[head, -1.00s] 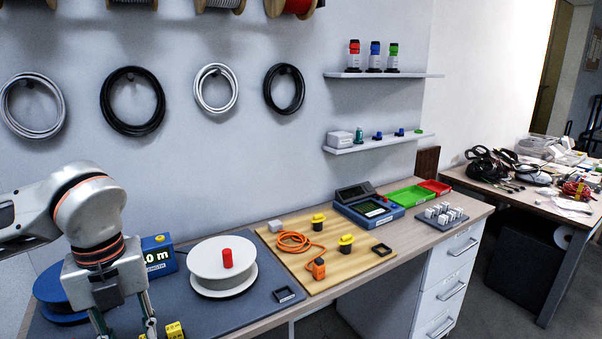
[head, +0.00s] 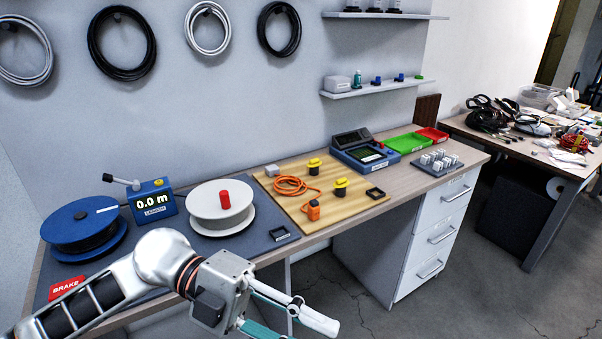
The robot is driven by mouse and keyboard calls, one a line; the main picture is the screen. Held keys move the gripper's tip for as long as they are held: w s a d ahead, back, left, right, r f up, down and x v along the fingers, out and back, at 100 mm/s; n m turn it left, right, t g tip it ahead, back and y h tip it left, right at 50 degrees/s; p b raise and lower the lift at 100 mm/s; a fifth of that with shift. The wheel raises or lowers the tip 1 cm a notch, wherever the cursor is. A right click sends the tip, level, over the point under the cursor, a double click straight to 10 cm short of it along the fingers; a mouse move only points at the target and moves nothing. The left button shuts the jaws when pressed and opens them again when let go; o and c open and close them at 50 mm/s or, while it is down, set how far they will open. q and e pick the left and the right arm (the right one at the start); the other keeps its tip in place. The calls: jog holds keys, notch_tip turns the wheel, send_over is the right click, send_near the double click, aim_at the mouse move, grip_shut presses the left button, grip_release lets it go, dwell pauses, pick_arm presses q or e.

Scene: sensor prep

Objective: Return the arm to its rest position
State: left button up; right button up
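My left arm comes in from the lower left, in front of the bench's front edge. Its gripper (head: 298,329) points to the lower right, off the bench and over the floor side. Its two fingers stand apart with nothing seen between them; the lower finger is cut off by the bottom of the picture. My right gripper is not in view.
The bench holds a blue reel (head: 83,228), a length counter (head: 153,201) reading 0.0 m, a white spool (head: 221,207), a wooden board (head: 330,212) with an orange cable (head: 292,185), and a blue tester (head: 364,154). A red BRAKE label (head: 66,288) lies near my arm.

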pick_arm(q)
jog(key=w+r+n+t+h, duration=0.3)
jog(key=w+n+t+h, duration=0.55)
jog(key=n+t, duration=0.2)
jog(key=w+a+f+n+t+y, duration=0.8)
jog(key=f+n+t+y, duration=0.15)
jog(key=n+t, duration=0.25)
jog(key=s+a+f+n+y, duration=0.1)
jog(key=a+f+n+y, duration=0.25)
jog(key=f, duration=0.45)
jog(key=s+a+f+n+y, duration=0.1)
jog(key=a+f+n+y, duration=0.25)
jog(key=f, duration=0.45)
jog(key=s+a+f+n+g+y, duration=0.1)
jog(key=s+a+f+g+y, duration=0.1)
jog(key=s+f, duration=0.4)
jog(key=s+a+f+n+g+y, duration=0.1)
jog(key=s+a+f+g+y, duration=0.1)
jog(key=s+f, duration=0.4)
notch_tip(320, 180, down, 4)
jog(key=shift+a+f+g, duration=0.25)
jog(key=shift+a+g, duration=0.4)
jog(key=shift+a, duration=0.55)
